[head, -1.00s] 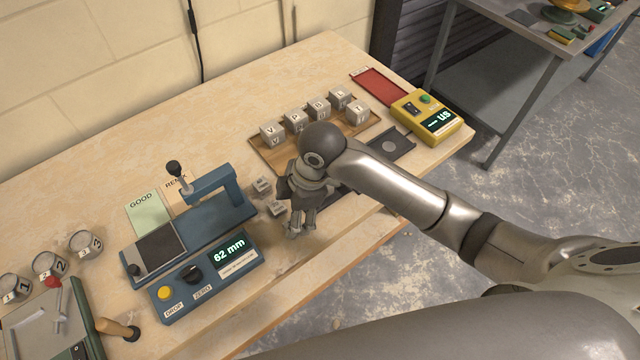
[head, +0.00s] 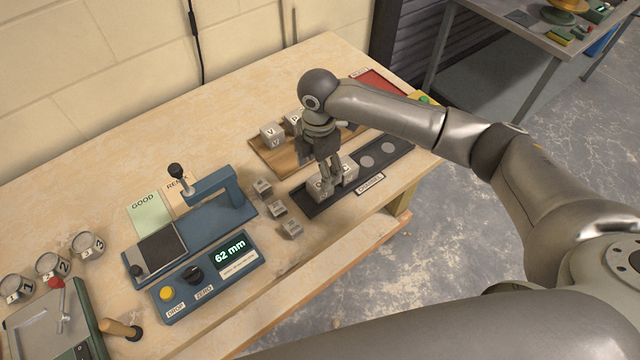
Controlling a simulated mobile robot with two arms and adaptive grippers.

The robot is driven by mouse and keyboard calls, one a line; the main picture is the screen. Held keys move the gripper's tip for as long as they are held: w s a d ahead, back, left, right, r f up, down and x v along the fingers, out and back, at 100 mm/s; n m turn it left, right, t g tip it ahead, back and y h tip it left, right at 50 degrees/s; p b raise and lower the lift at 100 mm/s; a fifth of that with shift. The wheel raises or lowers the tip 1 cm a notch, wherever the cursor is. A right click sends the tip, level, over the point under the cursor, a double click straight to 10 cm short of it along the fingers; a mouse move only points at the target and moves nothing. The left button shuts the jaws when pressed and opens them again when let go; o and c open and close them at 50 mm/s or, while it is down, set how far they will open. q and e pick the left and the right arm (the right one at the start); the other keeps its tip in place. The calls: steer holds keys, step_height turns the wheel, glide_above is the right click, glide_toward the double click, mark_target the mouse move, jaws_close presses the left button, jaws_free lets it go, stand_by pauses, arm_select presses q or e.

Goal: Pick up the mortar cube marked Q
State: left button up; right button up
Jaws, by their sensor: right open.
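My right gripper (head: 328,180) points down over the dark tray (head: 372,181). I cannot tell whether the fingers touch or straddle either cube. On the wooden board (head: 278,159) behind, cubes marked V (head: 271,134) and P (head: 292,122) show; my arm hides the others. My left gripper is out of view.
Several small grey blocks (head: 278,208) lie left of the tray. A blue gauge reading 62 mm (head: 208,262) stands further left, with numbered round tins (head: 52,265) beyond. A red plate (head: 382,82) is behind my arm. The tray's right part has empty round spots.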

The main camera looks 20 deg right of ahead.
steer(key=shift+s+f, duration=0.1)
steer(key=shift+f, duration=0.25)
steer(key=f+p, duration=0.2)
steer(key=f, duration=0.1)
steer(key=shift+s+f, duration=0.2)
steer(key=shift+f, duration=0.65)
steer(key=c, duration=1.4)
steer(key=shift+w+r, duration=0.1)
